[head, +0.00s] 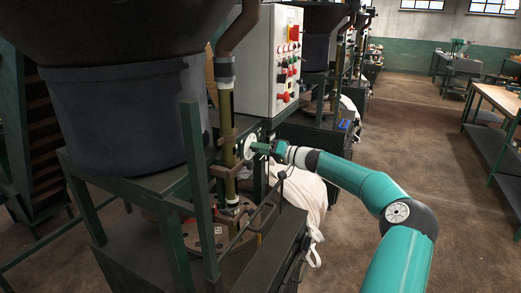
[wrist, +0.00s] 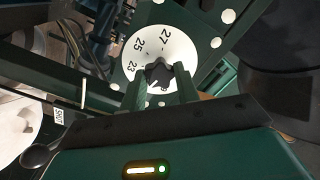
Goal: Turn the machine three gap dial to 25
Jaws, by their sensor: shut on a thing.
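The gap dial (wrist: 183,50) is a round white plate with black numbers. In the wrist view 27, 25 and 23 can be read around its upper and left part; its lower part is hidden behind my fingers. A dark knob (wrist: 158,71) sits at its middle. My gripper (wrist: 161,84) is shut on this knob, one finger on each side. Which number the knob points to cannot be told. In the head view the dial (head: 249,147) shows edge-on on the machine's green frame, with my gripper (head: 258,148) against it.
A white control box (head: 272,65) with coloured buttons stands above and behind the dial. A brownish upright pipe (head: 227,125) is close to its left. Below hangs a pale bulk bag (head: 300,195). The floor to the right is open up to a workbench (head: 495,97).

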